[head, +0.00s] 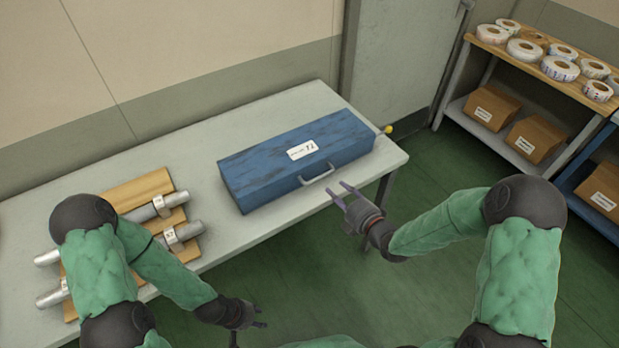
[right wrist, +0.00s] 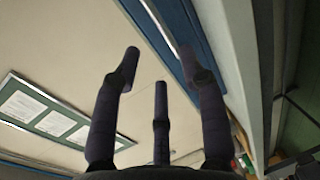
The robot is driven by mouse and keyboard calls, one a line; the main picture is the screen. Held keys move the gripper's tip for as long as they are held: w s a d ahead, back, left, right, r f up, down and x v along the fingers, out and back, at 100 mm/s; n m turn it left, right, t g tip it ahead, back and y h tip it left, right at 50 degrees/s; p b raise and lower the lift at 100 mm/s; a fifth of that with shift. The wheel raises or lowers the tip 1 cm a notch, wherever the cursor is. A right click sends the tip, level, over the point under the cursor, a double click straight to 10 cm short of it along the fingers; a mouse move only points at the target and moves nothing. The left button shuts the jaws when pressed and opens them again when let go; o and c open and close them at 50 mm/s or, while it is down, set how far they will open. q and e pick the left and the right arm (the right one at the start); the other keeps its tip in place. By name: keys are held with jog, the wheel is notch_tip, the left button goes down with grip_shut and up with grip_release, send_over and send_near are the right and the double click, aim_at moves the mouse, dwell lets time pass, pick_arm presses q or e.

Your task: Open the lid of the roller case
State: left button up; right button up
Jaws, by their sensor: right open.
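The roller case (head: 290,160) is a long, worn blue box with a white label on its lid. It sits on the grey table with its lid shut. Its metal handle (head: 317,177) is on the front side. My right gripper (head: 343,196) is open and empty, just in front of the case and right of the handle, apart from both. In the right wrist view its spread fingers (right wrist: 158,75) show, with a blue strip of the case (right wrist: 205,45) behind them. My left gripper (head: 260,318) hangs low in front of the table, away from the case; its finger opening is unclear.
On the table (head: 235,225) left of the case, metal rollers (head: 180,234) lie on a wooden rack (head: 140,190). A shelf with tape rolls (head: 560,68) and cardboard boxes (head: 535,138) stands at the right. A wall board (right wrist: 45,115) shows in the right wrist view.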

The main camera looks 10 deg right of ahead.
aim_at(321, 177)
jog(key=b+x, duration=0.2)
jog(key=x, duration=0.7)
jog(key=shift+f, duration=0.15)
jog(key=shift+w+a, duration=0.2)
jog(key=shift+w, duration=0.5)
jog(key=shift+f, duration=0.1)
grip_shut()
